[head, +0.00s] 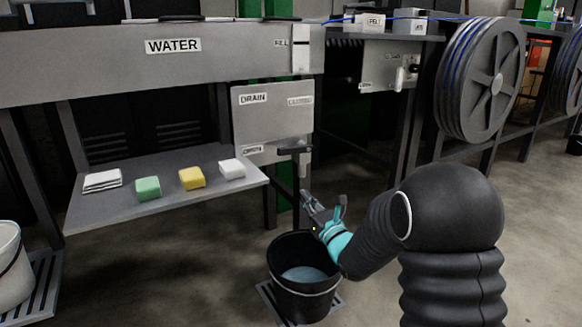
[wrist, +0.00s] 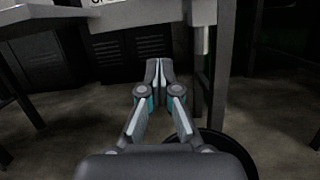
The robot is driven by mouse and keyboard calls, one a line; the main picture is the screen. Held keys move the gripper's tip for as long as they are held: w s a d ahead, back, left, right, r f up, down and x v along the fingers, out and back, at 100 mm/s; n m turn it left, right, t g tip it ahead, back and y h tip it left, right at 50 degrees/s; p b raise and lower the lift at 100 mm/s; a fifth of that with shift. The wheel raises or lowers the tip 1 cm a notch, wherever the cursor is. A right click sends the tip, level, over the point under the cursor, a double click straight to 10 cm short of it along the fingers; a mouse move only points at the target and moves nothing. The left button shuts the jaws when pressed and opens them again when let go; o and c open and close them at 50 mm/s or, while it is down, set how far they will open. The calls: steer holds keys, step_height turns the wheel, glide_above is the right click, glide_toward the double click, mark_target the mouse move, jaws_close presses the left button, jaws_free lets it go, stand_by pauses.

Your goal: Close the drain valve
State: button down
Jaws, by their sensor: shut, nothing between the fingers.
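The drain valve's dark lever (head: 293,150) lies roughly horizontal at the lower right of the grey panel (head: 268,122) labelled DRAIN. Its left end is near a small label (head: 253,150) that seems to read OPEN. A pale spout (head: 303,167) hangs below the lever; it also shows in the wrist view (wrist: 206,40). My gripper (head: 306,196) is shut and empty, below the spout and above the bucket, apart from the lever. In the wrist view its fingertips (wrist: 158,70) are together below the panel's lower edge. The lever is not visible in the wrist view.
A black bucket (head: 274,270) holding bluish water stands under my gripper on a floor grate. A shelf (head: 200,205) to the left bears a folded cloth and green, yellow and white blocks. A frame leg (wrist: 220,90) stands just right of my fingers.

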mark_target(293, 148)
steer(key=w+a+r, duration=0.5)
steer(key=w+r, duration=0.1)
steer(key=w, duration=0.2)
steer(key=shift+w+r, duration=0.2)
stand_by(0.6)
